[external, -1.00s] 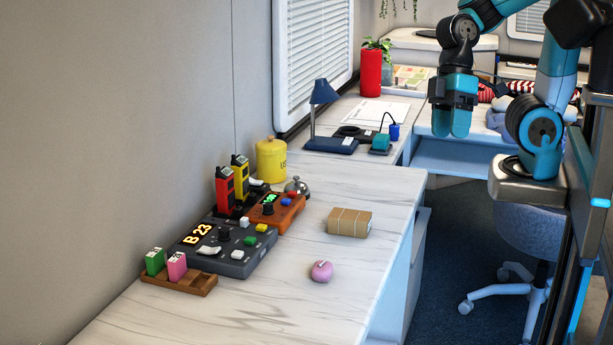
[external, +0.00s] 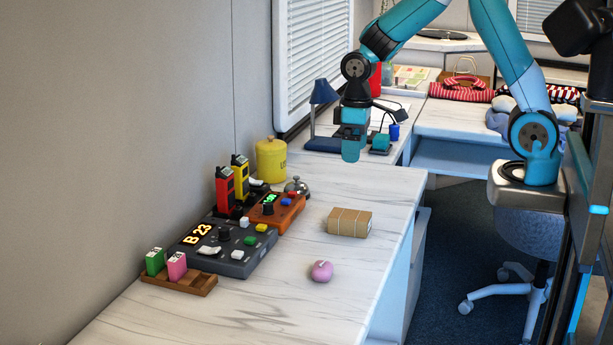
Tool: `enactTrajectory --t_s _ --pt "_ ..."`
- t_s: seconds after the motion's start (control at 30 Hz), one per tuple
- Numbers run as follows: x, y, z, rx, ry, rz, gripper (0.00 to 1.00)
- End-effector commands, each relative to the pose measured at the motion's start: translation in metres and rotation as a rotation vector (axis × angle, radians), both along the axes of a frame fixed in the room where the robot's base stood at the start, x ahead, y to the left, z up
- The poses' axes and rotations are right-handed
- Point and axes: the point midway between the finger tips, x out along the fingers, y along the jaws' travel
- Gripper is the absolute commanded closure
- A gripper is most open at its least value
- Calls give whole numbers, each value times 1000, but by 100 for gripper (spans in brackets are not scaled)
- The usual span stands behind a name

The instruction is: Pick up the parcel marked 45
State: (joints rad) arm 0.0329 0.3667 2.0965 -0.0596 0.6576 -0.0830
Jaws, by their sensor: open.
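One parcel (external: 349,222) is in view, a small brown box tied with string, lying on the white marbled counter (external: 290,305) near its right edge. No number can be read on it from here. My gripper (external: 352,150) is open and empty. It points down in the air, and in the picture it is above the parcel, apart from it and seemingly further back along the counter.
A pink round object (external: 321,271) lies in front of the parcel. A dark console (external: 222,247), an orange box (external: 277,211), a bell (external: 297,187) and a yellow canister (external: 271,160) stand to the left. A blue lamp (external: 324,92) stands behind. The counter's front is clear.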

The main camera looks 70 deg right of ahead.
Motion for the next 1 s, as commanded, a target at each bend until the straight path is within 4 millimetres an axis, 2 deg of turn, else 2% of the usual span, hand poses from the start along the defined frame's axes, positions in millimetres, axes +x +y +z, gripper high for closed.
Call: enactTrajectory --t_s 0.03,0.1,0.2,0.27,0.6,0.7,1.0 --pt "8 -13 -12 -17 12 -30 6" --pt "14 -24 -21 -35 19 -54 6" --pt "18 -31 -32 -46 26 -68 6" --pt "18 -31 -40 -48 27 -69 6" --pt "16 -30 -115 -46 29 -67 6" --pt "17 -30 -132 -46 27 -67 6" --pt "15 -30 -157 -46 26 -67 6"
